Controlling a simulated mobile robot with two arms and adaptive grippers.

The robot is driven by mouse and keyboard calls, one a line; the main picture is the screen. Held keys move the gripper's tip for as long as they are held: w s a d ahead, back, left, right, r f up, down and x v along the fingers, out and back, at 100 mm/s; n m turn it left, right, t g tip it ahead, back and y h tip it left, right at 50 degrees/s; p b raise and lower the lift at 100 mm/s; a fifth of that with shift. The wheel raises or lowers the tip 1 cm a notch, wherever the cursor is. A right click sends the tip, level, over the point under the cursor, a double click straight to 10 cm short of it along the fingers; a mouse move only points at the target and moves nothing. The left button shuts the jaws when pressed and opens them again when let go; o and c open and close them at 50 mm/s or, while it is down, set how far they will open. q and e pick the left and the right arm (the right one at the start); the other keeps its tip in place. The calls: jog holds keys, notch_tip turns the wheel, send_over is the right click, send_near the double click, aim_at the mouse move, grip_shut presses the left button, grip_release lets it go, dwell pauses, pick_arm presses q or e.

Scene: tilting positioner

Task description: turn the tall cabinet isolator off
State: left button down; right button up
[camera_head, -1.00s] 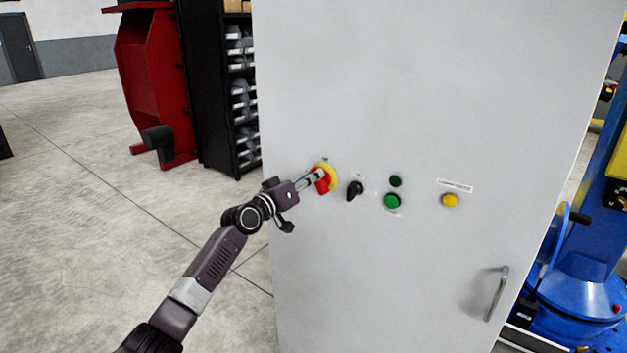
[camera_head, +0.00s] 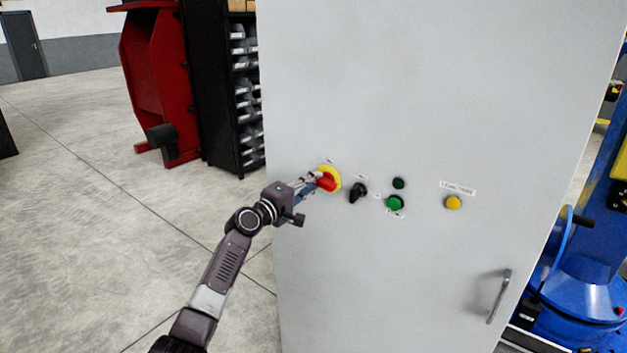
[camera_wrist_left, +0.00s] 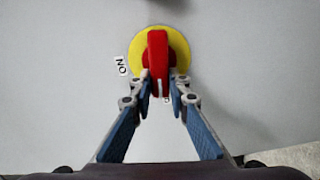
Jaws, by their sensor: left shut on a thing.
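The tall cabinet (camera_head: 430,90) is light grey and fills the middle of the head view. Its isolator is a yellow disc (camera_head: 333,172) with a red handle (camera_head: 326,184), low on the door's left side. In the left wrist view the red handle (camera_wrist_left: 158,55) stands upright across the yellow disc (camera_wrist_left: 180,46), with an ON label (camera_wrist_left: 121,66) to the left. A label below the handle is mostly hidden. My left gripper (camera_head: 314,180) is at the isolator; its fingers (camera_wrist_left: 162,82) are shut on the handle's near end. My right gripper is not in view.
Right of the isolator are a black selector switch (camera_head: 358,192), a dark button (camera_head: 398,183), a green button (camera_head: 395,203) and a yellow button (camera_head: 453,203). A door handle (camera_head: 499,297) is lower right. Open floor (camera_head: 90,190) lies left; blue machinery (camera_head: 585,280) stands right.

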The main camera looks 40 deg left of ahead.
pick_arm(q)
jog(key=shift+f+n, duration=0.1)
jog(key=shift+n, duration=0.6)
jog(key=shift+f, duration=0.1)
jog(key=c, duration=1.8)
grip_release()
jog(key=shift+c, duration=0.2)
jog(key=s, duration=1.2)
